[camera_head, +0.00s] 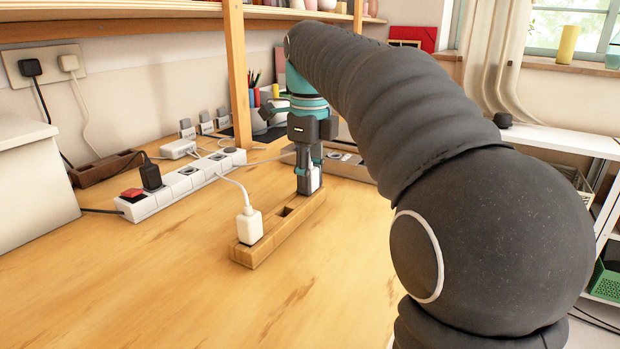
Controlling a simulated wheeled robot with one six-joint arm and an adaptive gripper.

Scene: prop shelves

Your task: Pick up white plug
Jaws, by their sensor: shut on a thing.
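My gripper (305,182) points down at the far end of a small wooden block (262,248). It is shut on a white plug (316,179), which shows partly between and beside the dark fingers. The plug is at the block's far end; whether it still sits in its slot is hidden. Another white plug (249,225) with a white cable stands upright at the block's near end, apart from my gripper. An empty slot (286,212) lies between them.
A white power strip (182,183) with a black plug (150,176) lies to the left. A wall socket (45,66) holds a black and a white plug. A wooden shelf post (237,75) stands behind. The table's front is clear.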

